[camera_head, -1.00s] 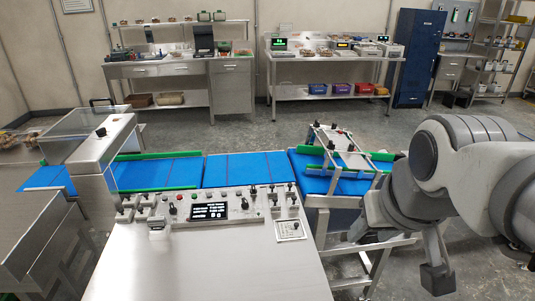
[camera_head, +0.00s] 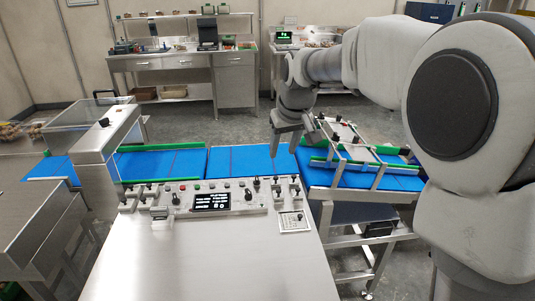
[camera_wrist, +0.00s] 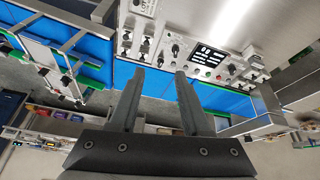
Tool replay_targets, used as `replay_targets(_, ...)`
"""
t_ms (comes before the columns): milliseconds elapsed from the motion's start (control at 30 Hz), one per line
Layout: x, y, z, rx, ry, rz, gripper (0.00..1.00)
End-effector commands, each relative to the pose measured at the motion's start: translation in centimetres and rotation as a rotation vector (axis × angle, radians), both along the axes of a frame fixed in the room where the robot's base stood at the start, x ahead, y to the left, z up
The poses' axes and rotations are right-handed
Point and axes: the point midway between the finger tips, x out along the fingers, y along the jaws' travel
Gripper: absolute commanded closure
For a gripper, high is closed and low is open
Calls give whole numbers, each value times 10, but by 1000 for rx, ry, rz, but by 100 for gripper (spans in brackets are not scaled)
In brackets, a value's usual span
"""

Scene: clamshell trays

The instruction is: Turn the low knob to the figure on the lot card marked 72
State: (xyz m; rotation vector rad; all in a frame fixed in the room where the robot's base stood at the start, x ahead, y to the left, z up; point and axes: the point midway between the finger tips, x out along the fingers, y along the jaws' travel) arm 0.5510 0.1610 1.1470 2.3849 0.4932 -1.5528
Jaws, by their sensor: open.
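The control panel (camera_head: 232,204) lies at the far edge of the steel table, with several black knobs. A larger black knob (camera_head: 248,195) sits right of the display (camera_head: 211,201); smaller knobs (camera_head: 277,190) are further right. I cannot tell which is the low knob. No card marked 72 can be read. My gripper (camera_head: 285,150) is open and empty, above the blue conveyor beyond the panel. In the wrist view my gripper (camera_wrist: 156,72) has its fingers apart, below the panel's knobs (camera_wrist: 175,50).
The blue conveyor (camera_head: 235,161) runs behind the panel. A metal frame (camera_head: 345,145) stands over its right part, close to my gripper. A clear-lidded machine (camera_head: 95,140) stands at left. The table's front surface (camera_head: 215,265) is mostly clear.

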Motion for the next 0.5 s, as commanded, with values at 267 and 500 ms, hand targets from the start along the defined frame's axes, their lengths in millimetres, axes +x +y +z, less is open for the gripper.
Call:
replay_targets(267,53,55,-55,9,21,88,52)
replay_targets(500,71,77,-80,14,28,121,52)
